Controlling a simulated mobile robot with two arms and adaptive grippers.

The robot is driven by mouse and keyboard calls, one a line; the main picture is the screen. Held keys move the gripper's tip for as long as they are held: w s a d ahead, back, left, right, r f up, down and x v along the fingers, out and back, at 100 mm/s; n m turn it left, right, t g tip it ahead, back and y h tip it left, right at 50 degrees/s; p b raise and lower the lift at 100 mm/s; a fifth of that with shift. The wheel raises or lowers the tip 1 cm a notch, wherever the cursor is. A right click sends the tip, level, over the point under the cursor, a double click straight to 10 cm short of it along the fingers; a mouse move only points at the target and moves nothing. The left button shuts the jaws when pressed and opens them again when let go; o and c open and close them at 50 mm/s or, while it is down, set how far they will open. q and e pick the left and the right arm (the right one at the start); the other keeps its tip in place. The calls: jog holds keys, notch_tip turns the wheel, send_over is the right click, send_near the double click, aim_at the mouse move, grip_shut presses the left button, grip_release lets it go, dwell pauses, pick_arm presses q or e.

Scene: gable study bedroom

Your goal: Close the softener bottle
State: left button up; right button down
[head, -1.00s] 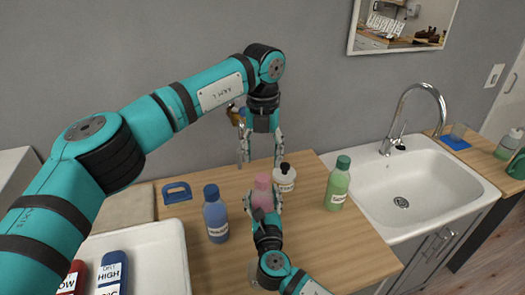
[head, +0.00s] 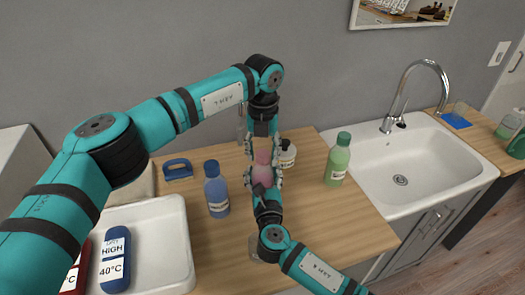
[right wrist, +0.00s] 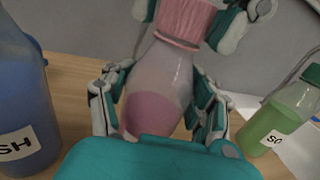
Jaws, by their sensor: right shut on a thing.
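A translucent bottle with pink liquid (right wrist: 155,108), taken as the softener bottle, stands upright on the wooden counter; its label is not visible. It also shows in the head view (head: 262,174). My right gripper (head: 265,186) is shut on its body from the near side. A ribbed pink cap (right wrist: 185,18) sits at the bottle's neck. My left gripper (head: 263,148) points down from above, with its fingers on both sides of the cap. Whether those fingers press on the cap is unclear.
A blue bottle (head: 216,190) stands to the left, a white bottle (head: 287,154) close behind on the right, and a green bottle (head: 338,160) further right, by the sink (head: 440,165). A white tray (head: 175,235) is at the left front.

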pick_arm(q)
grip_shut()
jog(key=m, duration=0.5)
jog(key=shift+m, duration=0.3)
jog(key=shift+o, duration=1.8)
grip_release()
jog(key=shift+r, duration=2.3)
jog(key=shift+s+r+n, duration=0.1)
jog(key=shift+r+n, duration=0.4)
jog(key=shift+r, duration=1.25)
jog(key=shift+c, duration=0.4)
